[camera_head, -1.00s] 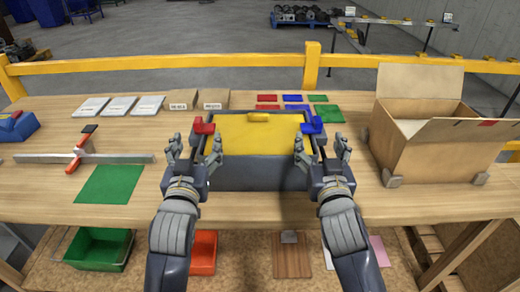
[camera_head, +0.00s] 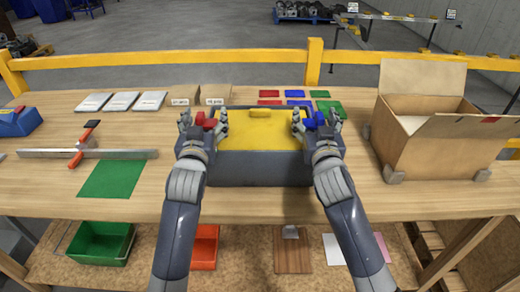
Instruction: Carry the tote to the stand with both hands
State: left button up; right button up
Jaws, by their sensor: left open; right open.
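The tote (camera_head: 258,172) is a dark grey box with a yellow lid, standing on the wooden workbench in front of me. It has a red handle (camera_head: 207,121) on its left side and a blue handle (camera_head: 314,121) on its right side. My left gripper (camera_head: 197,116) is open at the red handle, with its fingers on either side of it. My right gripper (camera_head: 318,118) is open at the blue handle in the same way. I cannot tell whether the fingers touch the handles. I see nothing that I can clearly name as the stand.
An open cardboard box (camera_head: 425,151) stands right of the tote. A green mat (camera_head: 112,178), a metal bar with a red clamp (camera_head: 82,153) and small cartons (camera_head: 186,95) lie left and behind. Coloured plates (camera_head: 298,103) lie behind the tote. A yellow rail (camera_head: 200,61) runs beyond the bench.

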pick_arm(q)
jog(key=shift+w, duration=0.8)
pick_arm(e)
jog(key=shift+w, duration=0.8)
pick_arm(q)
grip_shut()
pick_arm(e)
grip_shut()
